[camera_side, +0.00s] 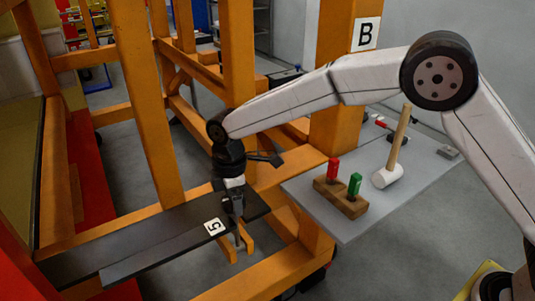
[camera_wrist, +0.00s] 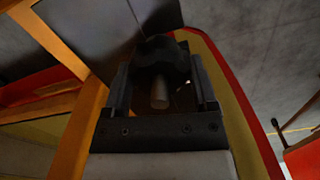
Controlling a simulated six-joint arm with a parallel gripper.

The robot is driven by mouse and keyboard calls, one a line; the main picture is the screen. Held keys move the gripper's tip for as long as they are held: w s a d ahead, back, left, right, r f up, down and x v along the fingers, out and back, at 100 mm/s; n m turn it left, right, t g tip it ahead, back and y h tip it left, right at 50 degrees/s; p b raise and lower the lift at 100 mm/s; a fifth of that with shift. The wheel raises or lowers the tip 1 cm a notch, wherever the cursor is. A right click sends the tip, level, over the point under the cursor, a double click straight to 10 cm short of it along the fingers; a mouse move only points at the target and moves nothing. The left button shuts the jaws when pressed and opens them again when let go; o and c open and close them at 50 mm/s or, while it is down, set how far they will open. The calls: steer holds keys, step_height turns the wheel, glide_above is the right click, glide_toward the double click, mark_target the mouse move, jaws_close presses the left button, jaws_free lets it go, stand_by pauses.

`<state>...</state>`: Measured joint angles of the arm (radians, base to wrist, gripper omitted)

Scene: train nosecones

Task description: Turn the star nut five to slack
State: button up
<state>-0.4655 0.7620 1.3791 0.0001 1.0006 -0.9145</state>
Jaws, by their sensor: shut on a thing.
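My gripper (camera_side: 237,212) points down at the end of a black plate (camera_side: 165,240) that bears a white label "5" (camera_side: 214,226). In the wrist view my gripper (camera_wrist: 161,68) has one finger on each side of the dark, lobed star nut (camera_wrist: 164,52) and is shut on it. A grey threaded rod end (camera_wrist: 160,93) sticks out from the nut between the fingers. In the side view the fingers hide most of the nut. An orange clamp (camera_side: 247,238) shows just below the fingertips.
Orange beams (camera_side: 142,100) stand close behind and left of my gripper. A grey shelf (camera_side: 345,225) at right holds a wooden block (camera_side: 341,198) with red and green pegs, and a mallet (camera_side: 391,170). A post bears the label "B" (camera_side: 366,34).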

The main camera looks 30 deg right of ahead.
steer(key=shift+n, duration=1.1)
steer(key=o, duration=1.1)
steer(key=shift+o, duration=0.2)
steer(key=shift+r, duration=0.1)
steer(key=shift+r, duration=3.85)
steer(key=shift+d, duration=0.1)
